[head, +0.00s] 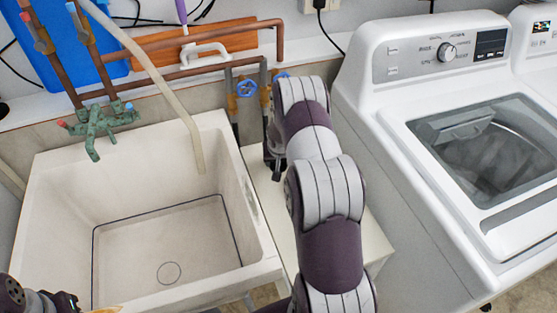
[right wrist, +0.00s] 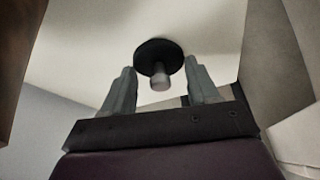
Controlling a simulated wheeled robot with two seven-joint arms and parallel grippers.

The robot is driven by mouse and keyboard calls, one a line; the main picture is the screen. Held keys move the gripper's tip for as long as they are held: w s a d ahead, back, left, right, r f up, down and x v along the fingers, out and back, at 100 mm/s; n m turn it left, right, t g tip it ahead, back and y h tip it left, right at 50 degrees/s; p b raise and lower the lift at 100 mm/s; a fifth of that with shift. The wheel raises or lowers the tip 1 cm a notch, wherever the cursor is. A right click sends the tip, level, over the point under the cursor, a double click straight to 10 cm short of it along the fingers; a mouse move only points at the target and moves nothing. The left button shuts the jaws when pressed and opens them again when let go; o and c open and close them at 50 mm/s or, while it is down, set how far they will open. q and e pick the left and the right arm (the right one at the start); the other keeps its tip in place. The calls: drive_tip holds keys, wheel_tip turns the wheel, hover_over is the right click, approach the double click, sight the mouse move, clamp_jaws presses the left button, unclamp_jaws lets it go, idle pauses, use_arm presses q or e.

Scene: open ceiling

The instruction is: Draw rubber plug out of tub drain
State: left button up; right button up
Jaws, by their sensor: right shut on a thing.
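The white utility tub (head: 255,225) stands at the left in the head view. Its round drain (head: 168,272) shows as a ring in the tub floor, with no dark plug on it. In the right wrist view a black rubber plug (right wrist: 158,52) with a grey stub sits between the fingers of my right gripper (right wrist: 161,85), which is shut on it. In the head view my right gripper (head: 273,158) is beyond the tub's right rim, near the wall pipes, mostly hidden by my arm. Only part of my left arm shows at the bottom left; its jaws do not show.
A white stand (head: 272,205) fills the gap between the tub and the white washing machine (head: 425,190). A green faucet (head: 98,125) and a pale hose (head: 165,85) are at the tub's back. Copper pipes and blue-handled valves (head: 246,88) line the wall.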

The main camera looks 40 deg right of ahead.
drive_tip(key=shift+f, duration=0.1)
drive_tip(key=o, duration=1.1)
drive_tip(key=shift+r, duration=0.3)
drive_tip(key=shift+s+a+r, duration=0.1)
drive_tip(key=shift+r, duration=0.25)
drive_tip(key=v, duration=1.1)
drive_tip(key=shift+a, duration=0.1)
